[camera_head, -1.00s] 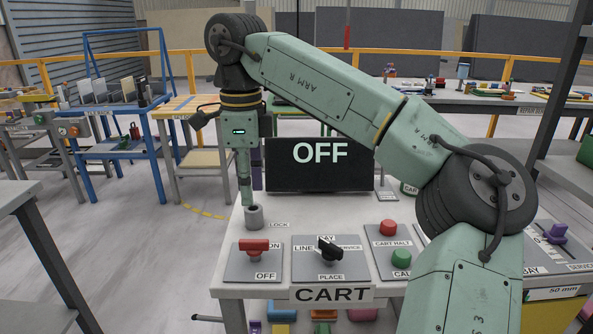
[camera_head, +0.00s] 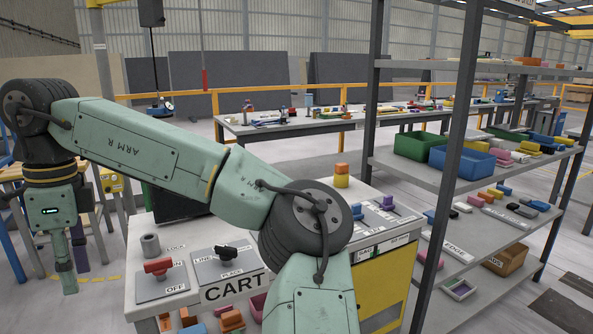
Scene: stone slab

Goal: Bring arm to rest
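My arm (camera_head: 150,150) reaches across the left half of the view, with its elbow bent up and its wrist hanging at the far left. My gripper (camera_head: 69,288) points down, left of the cart (camera_head: 233,289) in the picture. It is seen nearly edge-on, so the gap between its fingers does not show. I see nothing held below its tips. On the cart top are a grey lock cylinder (camera_head: 150,245), a red ON/OFF switch (camera_head: 158,267) and a black LINE/PLACE knob (camera_head: 226,250). My arm hides part of the cart top and most of the dark screen.
A grey shelf rack (camera_head: 455,185) with bins and coloured parts stands close on the right. A long workbench (camera_head: 290,127) stands behind, near a yellow railing (camera_head: 212,97). Floor is clear between the bench and the cart. Coloured blocks sit under the cart's front edge.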

